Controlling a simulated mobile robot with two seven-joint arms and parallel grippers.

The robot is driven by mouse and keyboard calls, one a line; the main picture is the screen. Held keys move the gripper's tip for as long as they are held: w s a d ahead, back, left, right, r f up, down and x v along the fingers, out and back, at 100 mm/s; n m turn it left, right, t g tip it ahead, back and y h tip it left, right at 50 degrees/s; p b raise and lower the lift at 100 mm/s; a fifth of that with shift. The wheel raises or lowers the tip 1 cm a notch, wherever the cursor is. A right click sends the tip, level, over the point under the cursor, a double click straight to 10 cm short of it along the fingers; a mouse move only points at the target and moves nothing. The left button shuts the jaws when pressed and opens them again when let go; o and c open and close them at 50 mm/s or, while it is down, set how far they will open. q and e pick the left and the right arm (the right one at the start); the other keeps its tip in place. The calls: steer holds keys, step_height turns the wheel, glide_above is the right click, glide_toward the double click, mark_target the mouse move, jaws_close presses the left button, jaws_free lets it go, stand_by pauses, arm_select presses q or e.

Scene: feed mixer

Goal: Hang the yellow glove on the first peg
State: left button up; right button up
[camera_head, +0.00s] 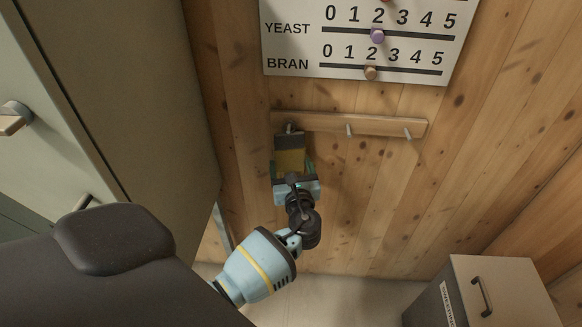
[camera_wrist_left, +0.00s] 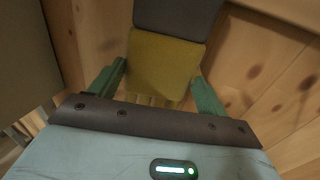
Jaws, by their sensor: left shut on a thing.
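The yellow glove (camera_head: 290,161) has a dark grey cuff (camera_head: 289,141) pointing up toward the wall. My left gripper (camera_head: 292,168) is shut on the glove, with a green finger at each side. The wrist view shows the glove (camera_wrist_left: 165,65) between the fingers, its cuff (camera_wrist_left: 178,15) cut off by the top edge. The wooden peg rail (camera_head: 320,121) carries three pegs. The leftmost peg (camera_head: 289,127) is right at the top of the cuff. I cannot tell whether the cuff is over it or only in front. My right gripper is not in view.
The middle peg (camera_head: 348,130) and right peg (camera_head: 408,133) are bare. A white YEAST and BRAN slider board (camera_head: 350,52) hangs above the rail. A grey-green cabinet (camera_head: 110,90) stands close on the left. A box with a handle (camera_head: 500,290) is at lower right.

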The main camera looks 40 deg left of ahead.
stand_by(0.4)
arm_select(q)
steer(key=o, duration=1)
steer(key=shift+o, duration=0.2)
steer(key=v, duration=0.8)
steer(key=shift+a+f, duration=0.1)
